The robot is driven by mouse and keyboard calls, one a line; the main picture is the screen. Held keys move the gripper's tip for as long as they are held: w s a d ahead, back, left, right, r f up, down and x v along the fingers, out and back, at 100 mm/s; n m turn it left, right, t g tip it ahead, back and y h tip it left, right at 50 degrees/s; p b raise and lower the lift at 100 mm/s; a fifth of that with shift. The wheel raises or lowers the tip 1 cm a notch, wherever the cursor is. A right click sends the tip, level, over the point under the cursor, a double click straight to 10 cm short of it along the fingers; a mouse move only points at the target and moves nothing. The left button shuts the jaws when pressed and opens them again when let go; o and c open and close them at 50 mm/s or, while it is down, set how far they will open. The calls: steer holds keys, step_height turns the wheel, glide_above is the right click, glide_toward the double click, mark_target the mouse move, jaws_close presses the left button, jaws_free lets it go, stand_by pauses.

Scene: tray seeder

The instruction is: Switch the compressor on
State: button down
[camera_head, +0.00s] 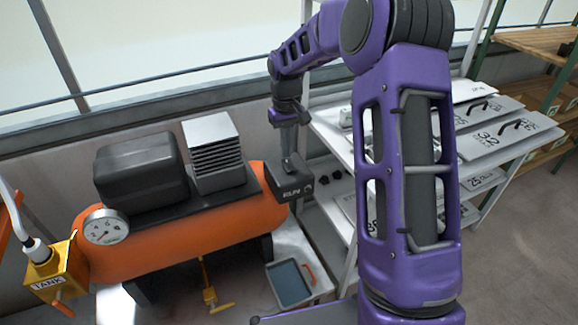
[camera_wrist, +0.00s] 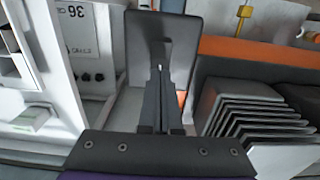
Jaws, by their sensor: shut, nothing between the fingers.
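The compressor has an orange tank (camera_head: 190,240), a black motor housing (camera_head: 140,170) and a grey finned block (camera_head: 213,150). A dark switch box (camera_head: 284,184) with white lettering is fixed at the tank's right end. My gripper (camera_head: 291,158) is shut and empty, pointing down at the top of this box. In the wrist view the shut fingertips (camera_wrist: 160,72) lie in front of the dark box (camera_wrist: 142,25). I cannot tell whether they touch it. The switch's own position is hard to make out. The orange tank (camera_wrist: 250,47) and grey fins (camera_wrist: 250,112) are at right.
A round gauge (camera_head: 105,227) and a yellow block labelled TANK (camera_head: 52,275) are at the compressor's left. A blue-grey tray (camera_head: 289,283) lies below right. A white shelf rack (camera_head: 330,150) with numbered plates stands close to the right of my gripper.

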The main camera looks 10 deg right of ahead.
mark_target(286, 161)
steer(key=shift+f+b, duration=0.6)
steer(key=shift+f, duration=0.55)
stand_by(0.6)
steer(key=shift+r+p, duration=2.5)
steer(key=shift+r, duration=1.1)
